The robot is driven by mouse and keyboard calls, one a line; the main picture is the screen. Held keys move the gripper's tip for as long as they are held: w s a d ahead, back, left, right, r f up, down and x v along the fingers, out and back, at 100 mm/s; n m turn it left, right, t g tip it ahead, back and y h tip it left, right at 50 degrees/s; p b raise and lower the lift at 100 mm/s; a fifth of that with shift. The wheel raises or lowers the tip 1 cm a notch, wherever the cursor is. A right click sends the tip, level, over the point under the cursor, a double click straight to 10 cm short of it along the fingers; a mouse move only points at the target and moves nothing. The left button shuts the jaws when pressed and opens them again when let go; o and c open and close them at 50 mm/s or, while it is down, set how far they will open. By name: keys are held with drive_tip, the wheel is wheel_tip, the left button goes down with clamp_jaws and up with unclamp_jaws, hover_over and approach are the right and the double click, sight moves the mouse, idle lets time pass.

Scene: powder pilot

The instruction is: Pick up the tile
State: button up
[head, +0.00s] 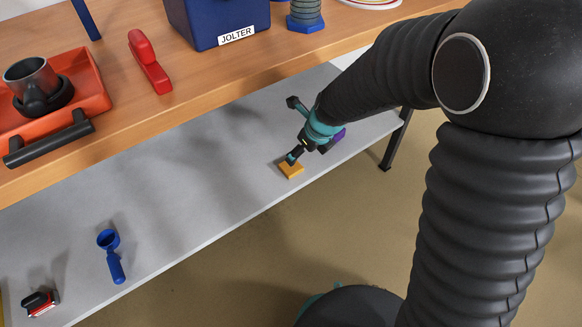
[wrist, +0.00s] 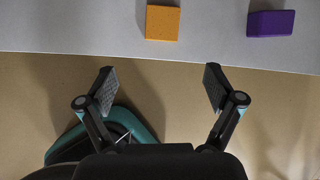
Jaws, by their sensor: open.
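A flat orange tile (head: 291,169) lies on the grey lower shelf near its front edge. In the wrist view the tile (wrist: 162,22) is at the top, ahead of my fingertips and roughly centred between them. My gripper (wrist: 160,85) is open and empty, its fingers spread wider than the tile, with floor showing between them. In the head view my gripper (head: 297,152) appears just above the tile and overlaps its upper edge; I cannot tell the exact gap.
A purple block (wrist: 270,23) lies to the right of the tile. A blue scoop (head: 111,257) and a red-black object (head: 40,302) lie on the left of the shelf (head: 190,190). The wooden bench top (head: 110,110) overhangs the shelf. The shelf's middle is clear.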

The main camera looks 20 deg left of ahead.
drive_tip(key=shift+m, duration=0.7)
drive_tip(key=b+x, duration=0.2)
drive_tip(key=x, duration=0.5)
drive_tip(key=shift+w+a+f, duration=0.1)
drive_tip(key=shift+w+f, duration=0.15)
drive_tip(key=shift+f, duration=0.05)
drive_tip(key=shift+w+b+x, duration=0.15)
drive_tip(key=shift+b+x, duration=0.55)
drive_tip(key=shift+x, duration=0.8)
drive_tip(key=shift+w+b+x, duration=0.1)
drive_tip(key=shift+b+x, duration=0.55)
drive_tip(key=shift+x, duration=0.9)
drive_tip(key=shift+a+r, duration=0.15)
drive_tip(key=shift+c, duration=0.3)
drive_tip(key=c, duration=1.2)
drive_tip(key=shift+r, duration=0.1)
drive_tip(key=shift+c, duration=0.2)
